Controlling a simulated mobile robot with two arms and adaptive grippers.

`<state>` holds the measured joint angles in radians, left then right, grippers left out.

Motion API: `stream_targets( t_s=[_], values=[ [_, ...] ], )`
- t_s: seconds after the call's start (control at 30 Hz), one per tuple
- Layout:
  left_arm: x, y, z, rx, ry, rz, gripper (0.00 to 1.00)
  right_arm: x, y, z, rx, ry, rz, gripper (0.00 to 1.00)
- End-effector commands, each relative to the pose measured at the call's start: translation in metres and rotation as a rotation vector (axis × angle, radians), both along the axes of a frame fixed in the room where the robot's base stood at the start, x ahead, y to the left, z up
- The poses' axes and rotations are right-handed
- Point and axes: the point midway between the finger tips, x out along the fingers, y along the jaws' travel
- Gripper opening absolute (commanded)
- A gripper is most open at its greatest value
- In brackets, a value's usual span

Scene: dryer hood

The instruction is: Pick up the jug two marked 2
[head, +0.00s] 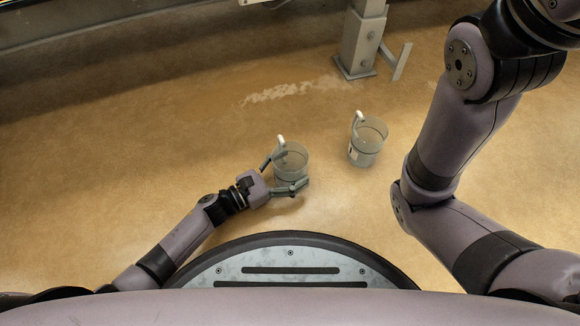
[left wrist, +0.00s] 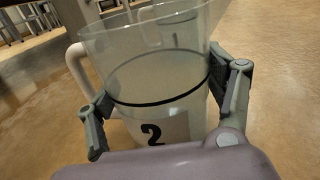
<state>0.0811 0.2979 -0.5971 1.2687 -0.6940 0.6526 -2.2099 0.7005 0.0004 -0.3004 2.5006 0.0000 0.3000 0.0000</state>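Jug two (head: 291,165) is a clear, upright jug with a pale handle, near the middle of the head view. In the left wrist view the jug (left wrist: 158,75) shows a black line around it and a black 2 on a white label. My left gripper (head: 281,175) has one finger on each side of the jug. In the left wrist view both fingers (left wrist: 163,100) lie against its wall, with no clear gap, one of them near the handle. Whether the jug is off the floor cannot be told. My right gripper is out of view.
A second clear jug (head: 367,142) with a pale handle and a label stands to the right, apart from jug two. A grey metal stand (head: 360,42) is behind it. The tan floor to the left is clear. My right arm fills the right side.

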Motion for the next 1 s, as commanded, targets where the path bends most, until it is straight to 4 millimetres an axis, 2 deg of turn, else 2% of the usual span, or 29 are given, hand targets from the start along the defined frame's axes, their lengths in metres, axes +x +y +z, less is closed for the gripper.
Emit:
stream_targets(
  t_s=[0.07,0.47,0.77,1.0],
  values=[
    [0.0,0.0,0.0,0.0,0.0,0.0,0.68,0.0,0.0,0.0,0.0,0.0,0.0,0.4],
    [0.0,0.0,0.0,0.001,0.001,0.0,0.41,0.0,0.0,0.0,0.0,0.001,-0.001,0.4],
    [0.0,0.0,0.002,-0.001,-0.001,0.0,0.41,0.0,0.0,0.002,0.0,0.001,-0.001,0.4],
    [0.0,0.0,0.024,-0.002,-0.001,-0.001,0.41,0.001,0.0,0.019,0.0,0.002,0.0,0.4]
  ],
)
